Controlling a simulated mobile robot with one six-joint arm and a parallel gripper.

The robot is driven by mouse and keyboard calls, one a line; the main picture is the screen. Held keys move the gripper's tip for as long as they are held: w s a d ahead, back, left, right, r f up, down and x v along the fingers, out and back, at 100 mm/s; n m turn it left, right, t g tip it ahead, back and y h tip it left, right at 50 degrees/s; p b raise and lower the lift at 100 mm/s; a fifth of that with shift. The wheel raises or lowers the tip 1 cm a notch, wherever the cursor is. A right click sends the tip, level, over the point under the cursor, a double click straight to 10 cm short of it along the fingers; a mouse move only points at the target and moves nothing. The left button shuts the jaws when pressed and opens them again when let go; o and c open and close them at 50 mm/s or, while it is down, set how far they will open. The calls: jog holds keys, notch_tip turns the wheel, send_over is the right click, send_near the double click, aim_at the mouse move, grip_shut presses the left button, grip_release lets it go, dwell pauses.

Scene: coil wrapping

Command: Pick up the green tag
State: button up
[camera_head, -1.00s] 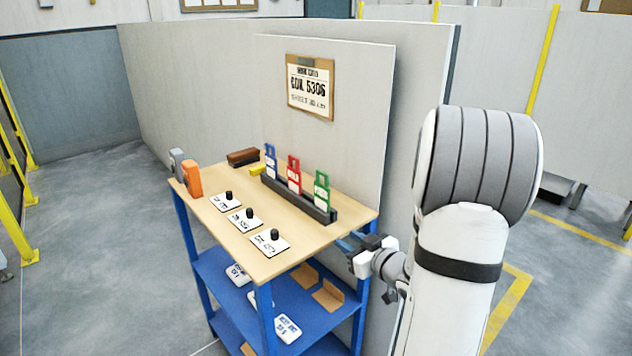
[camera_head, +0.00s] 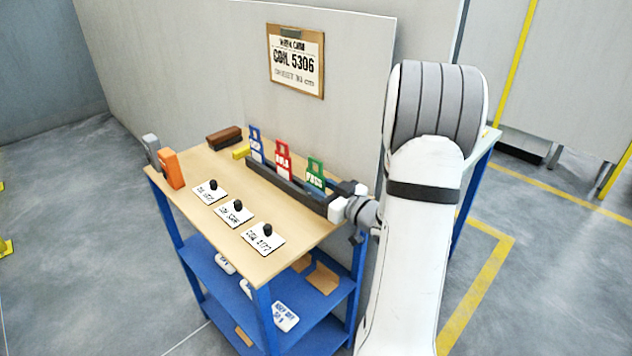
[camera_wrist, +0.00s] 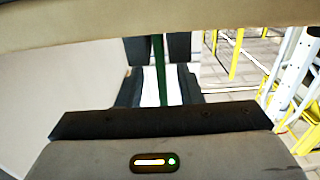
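The green tag (camera_head: 315,174) stands upright at the right end of the dark rack (camera_head: 290,185) on the table top, and its white label partly shows. My gripper (camera_head: 330,186) is at the tag from the right, level with it and just above the rack's end. In the wrist view, a green strip with white beside it, the tag (camera_wrist: 159,70), lies between the two dark fingers of my gripper (camera_wrist: 160,85). The fingers look apart with narrow gaps beside the strip. Whether either finger touches the tag is hard to tell.
A red tag (camera_head: 283,160) and a blue tag (camera_head: 255,143) stand to the left in the same rack. Several label cards with black knobs lie in front on the table (camera_head: 250,262). An orange block (camera_head: 171,169) stands at the left end. A grey panel (camera_head: 355,110) rises behind.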

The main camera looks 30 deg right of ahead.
jog(key=shift+x, duration=0.9)
jog(key=shift+c, duration=0.2)
grip_shut()
